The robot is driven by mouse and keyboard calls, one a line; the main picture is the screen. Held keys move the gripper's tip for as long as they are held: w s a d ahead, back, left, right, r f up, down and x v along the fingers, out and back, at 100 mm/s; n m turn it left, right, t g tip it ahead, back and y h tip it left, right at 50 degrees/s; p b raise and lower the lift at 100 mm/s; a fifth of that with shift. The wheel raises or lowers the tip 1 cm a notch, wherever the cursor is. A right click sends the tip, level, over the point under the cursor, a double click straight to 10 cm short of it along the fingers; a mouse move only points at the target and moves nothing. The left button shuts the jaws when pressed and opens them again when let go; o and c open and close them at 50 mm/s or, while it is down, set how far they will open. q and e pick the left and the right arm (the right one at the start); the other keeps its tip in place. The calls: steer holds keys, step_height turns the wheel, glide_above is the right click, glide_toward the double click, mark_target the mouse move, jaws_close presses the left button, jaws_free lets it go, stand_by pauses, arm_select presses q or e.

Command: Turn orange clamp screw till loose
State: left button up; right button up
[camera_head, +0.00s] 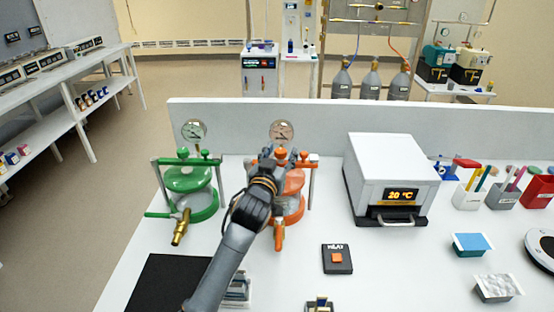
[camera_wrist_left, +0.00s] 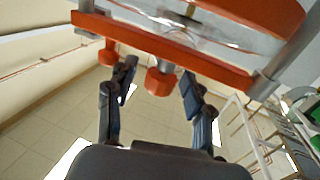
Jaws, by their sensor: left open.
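The orange vessel (camera_head: 294,205) stands on the white bench, partly hidden behind my left arm. My left gripper (camera_head: 281,155) is at its top, by the clamp bar. In the left wrist view the orange clamp bar (camera_wrist_left: 200,64) crosses the upper part. An orange screw knob (camera_wrist_left: 160,83) on a short grey shaft sits between the two fingers of my left gripper (camera_wrist_left: 158,80). A smaller orange knob (camera_wrist_left: 108,53) shows beyond the left finger. My right gripper is not in view.
A green vessel (camera_head: 190,183) with a brass valve stands left of the orange one. A white heater box (camera_head: 390,165) reading 20 °C is to the right. A gauge (camera_head: 281,131) rises behind the orange vessel.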

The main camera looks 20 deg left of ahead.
arm_select(q)
steer(key=s, duration=1.1)
steer(key=shift+s+d, duration=0.2)
steer(key=shift+s, duration=0.2)
